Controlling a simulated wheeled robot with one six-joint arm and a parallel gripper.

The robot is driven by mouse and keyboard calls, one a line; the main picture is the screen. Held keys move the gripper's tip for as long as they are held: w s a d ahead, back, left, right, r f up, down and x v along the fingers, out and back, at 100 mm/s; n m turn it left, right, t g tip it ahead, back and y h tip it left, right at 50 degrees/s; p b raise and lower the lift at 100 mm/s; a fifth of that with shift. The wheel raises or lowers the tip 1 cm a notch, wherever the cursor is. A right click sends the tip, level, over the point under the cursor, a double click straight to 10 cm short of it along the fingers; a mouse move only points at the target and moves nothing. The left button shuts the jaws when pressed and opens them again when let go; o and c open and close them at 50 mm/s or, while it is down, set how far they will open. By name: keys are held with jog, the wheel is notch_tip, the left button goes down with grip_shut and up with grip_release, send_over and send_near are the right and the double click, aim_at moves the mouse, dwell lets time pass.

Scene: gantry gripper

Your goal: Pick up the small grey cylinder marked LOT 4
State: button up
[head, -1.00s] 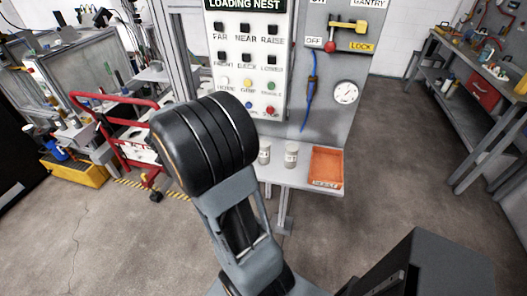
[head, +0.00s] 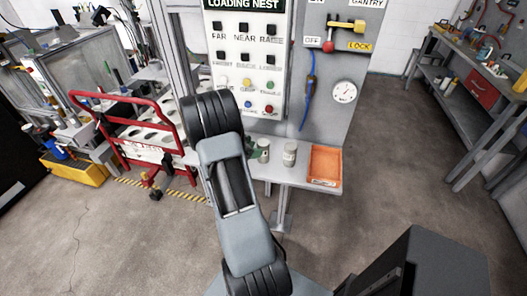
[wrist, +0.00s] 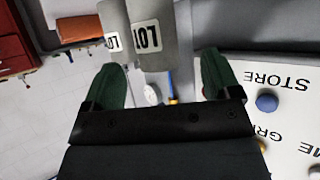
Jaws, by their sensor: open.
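Two grey cylinders with white labels stand on a small shelf (head: 300,180). The left cylinder (head: 263,150) is closest to my gripper (head: 252,149), whose green part shows just left of it, partly behind my arm. The other cylinder (head: 289,154) stands to its right. In the wrist view my gripper (wrist: 162,72) is open, with green fingers at either side. The nearer cylinder (wrist: 155,58) shows ahead, between the fingers and apart from both; its label reads LOT. The farther cylinder (wrist: 113,20) is partly hidden behind it. No lot number is readable on either.
An orange tray (head: 324,165) sits right of the cylinders. The button panel (head: 246,65) rises behind the shelf; its white face (wrist: 285,105) is close beside the right finger in the wrist view. A red cart frame (head: 128,95) stands to the left.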

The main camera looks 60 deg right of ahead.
aim_at(258, 147)
jog(key=shift+p+x, duration=0.3)
jog(key=shift+x, duration=2.55)
jog(key=shift+s+r, duration=0.1)
jog(key=shift+r, duration=0.05)
jog(key=shift+c, duration=0.4)
jog(key=c, duration=1.2)
